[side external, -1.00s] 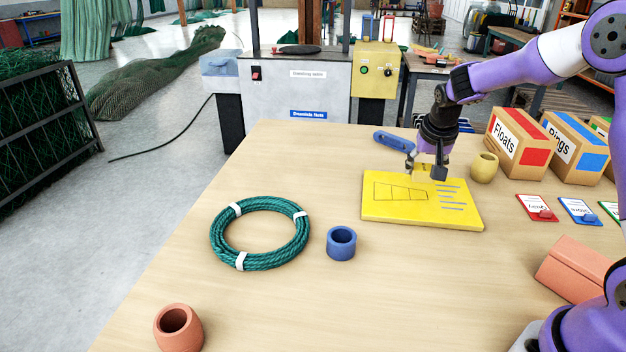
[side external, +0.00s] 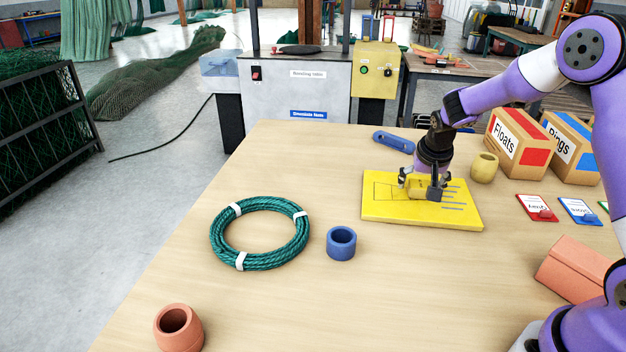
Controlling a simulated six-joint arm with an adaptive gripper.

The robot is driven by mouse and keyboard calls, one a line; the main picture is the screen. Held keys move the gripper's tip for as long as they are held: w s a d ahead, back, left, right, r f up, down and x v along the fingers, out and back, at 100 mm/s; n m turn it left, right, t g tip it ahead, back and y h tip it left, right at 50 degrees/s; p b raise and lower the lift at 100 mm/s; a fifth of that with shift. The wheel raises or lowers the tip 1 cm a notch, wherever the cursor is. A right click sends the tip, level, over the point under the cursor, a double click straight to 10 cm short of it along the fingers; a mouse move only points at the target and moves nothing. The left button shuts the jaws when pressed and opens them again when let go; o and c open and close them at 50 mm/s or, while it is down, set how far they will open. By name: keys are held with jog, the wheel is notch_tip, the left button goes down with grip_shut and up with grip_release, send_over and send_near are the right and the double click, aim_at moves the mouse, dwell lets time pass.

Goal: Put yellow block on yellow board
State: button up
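The yellow board (side external: 385,209) lies flat on the table, right of centre, with dark outlines and short lines on its face. A small yellow block (side external: 417,187) is between the fingers of my gripper (side external: 420,187), low over the middle to back part of the board. The block seems to touch the board, but yellow on yellow hides its lower edge. My gripper points down with one finger on each side of the block. Whether the fingers still press on it is too small to tell.
A yellow ring-like piece (side external: 484,168) stands right of the board. A blue tool (side external: 394,142) lies behind it. A blue cylinder (side external: 341,243) and green rope coil (side external: 260,233) are left. Cardboard boxes (side external: 517,143) stand at the back right. The table's front middle is clear.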

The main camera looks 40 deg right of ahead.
jog(key=v, duration=1.2)
jog(key=s+a+r+n+t+y, duration=0.2)
jog(key=s+a+r+n+y, duration=0.1)
jog(key=s+a+n, duration=0.6)
jog(key=s+a, duration=0.4)
jog(key=s, duration=0.1)
jog(key=shift+s+r, duration=0.15)
jog(key=shift+r, duration=0.25)
